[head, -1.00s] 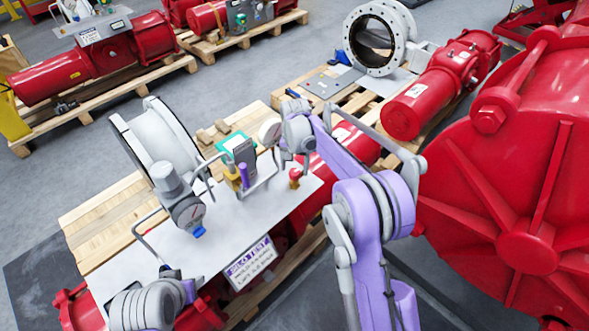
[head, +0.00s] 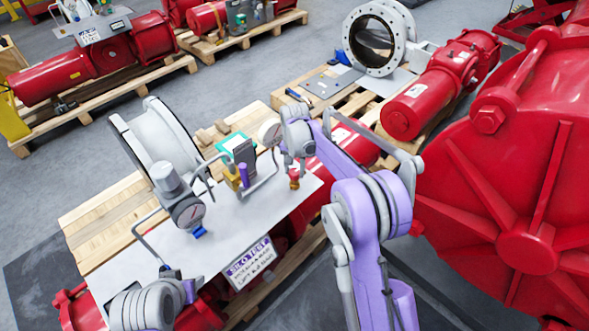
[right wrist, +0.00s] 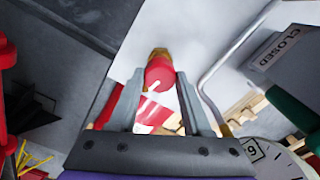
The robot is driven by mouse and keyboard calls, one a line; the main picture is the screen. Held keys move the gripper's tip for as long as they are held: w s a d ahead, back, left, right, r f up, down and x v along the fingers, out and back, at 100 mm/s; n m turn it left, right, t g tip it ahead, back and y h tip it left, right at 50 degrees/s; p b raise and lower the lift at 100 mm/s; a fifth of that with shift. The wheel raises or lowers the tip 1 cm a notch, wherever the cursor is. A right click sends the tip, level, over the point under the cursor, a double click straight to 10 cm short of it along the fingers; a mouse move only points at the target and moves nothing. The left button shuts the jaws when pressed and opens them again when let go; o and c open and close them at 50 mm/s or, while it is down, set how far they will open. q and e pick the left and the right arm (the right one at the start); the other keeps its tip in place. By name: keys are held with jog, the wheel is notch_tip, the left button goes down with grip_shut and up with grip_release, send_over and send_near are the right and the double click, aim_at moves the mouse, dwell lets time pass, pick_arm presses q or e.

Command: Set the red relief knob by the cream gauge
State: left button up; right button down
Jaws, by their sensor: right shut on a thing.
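The red relief knob (head: 294,182) stands on a brass stem near the right end of the pale plate (head: 238,225). In the right wrist view the knob (right wrist: 159,74) has a white mark on its end and sits between the two fingertips. My right gripper (right wrist: 158,88) is shut on it. The cream gauge (head: 270,131) is just behind and left of the knob in the head view. Part of a gauge dial (right wrist: 281,163) shows at the lower right of the wrist view. My left arm is at the lower left of the head view; its fingers are not clear.
A bent metal tube (right wrist: 207,85) runs close to the right finger. A grey "CLOSED" indicator (right wrist: 285,55) and a purple-handled valve (head: 244,175) stand nearby. A second gauge (head: 187,211) is on the plate's left. A large red housing (head: 515,210) fills the right side.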

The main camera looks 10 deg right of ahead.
aim_at(295, 172)
jog(key=shift+f+n+b, duration=0.1)
jog(key=shift+n+b, duration=0.2)
jog(key=shift+n, duration=1.2)
jog(key=shift+c, duration=1.7)
grip_release()
jog(key=shift+r, duration=0.2)
notch_tip(295, 172, up, 11)
jog(key=shift+f, duration=0.2)
